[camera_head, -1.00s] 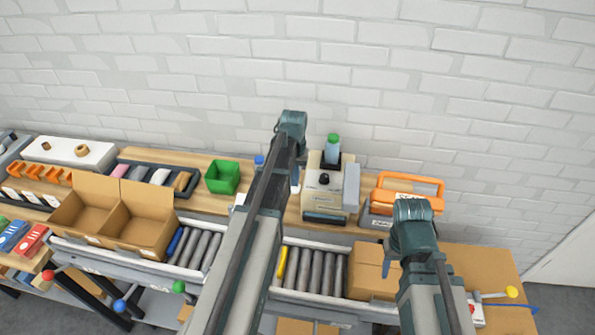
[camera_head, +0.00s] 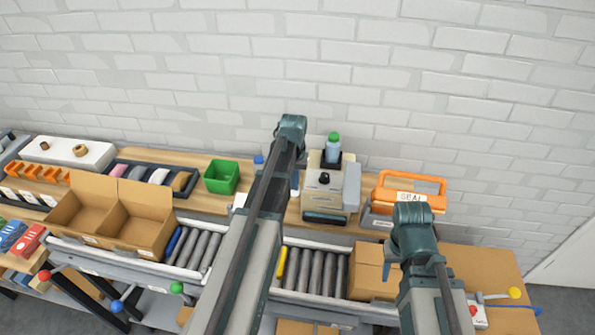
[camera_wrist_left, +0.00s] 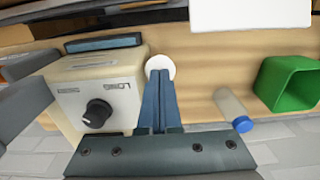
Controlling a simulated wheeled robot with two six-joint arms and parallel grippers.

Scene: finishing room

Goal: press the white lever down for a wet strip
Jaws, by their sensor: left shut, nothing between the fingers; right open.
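The beige tape machine (camera_head: 325,190) stands on the wooden bench, with a dark knob on its face. It also shows in the left wrist view (camera_wrist_left: 95,85), with a label reading LONG beside the knob. A round white lever end (camera_wrist_left: 160,66) shows beside the machine in that view. My left gripper (camera_wrist_left: 160,85) is shut and empty, its fingertips at the lower edge of the white end; whether they touch it I cannot tell. In the head view my left arm hides these fingers. My right gripper (camera_head: 394,268) is open, low over a cardboard box, its fingers mostly hidden.
A green bin (camera_head: 222,177) and a blue-capped bottle (camera_wrist_left: 233,110) stand on the machine's left in the head view. An orange-handled SEAL device (camera_head: 408,190) is on its right. A roller conveyor (camera_head: 315,270) and an open carton (camera_head: 120,215) lie in front.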

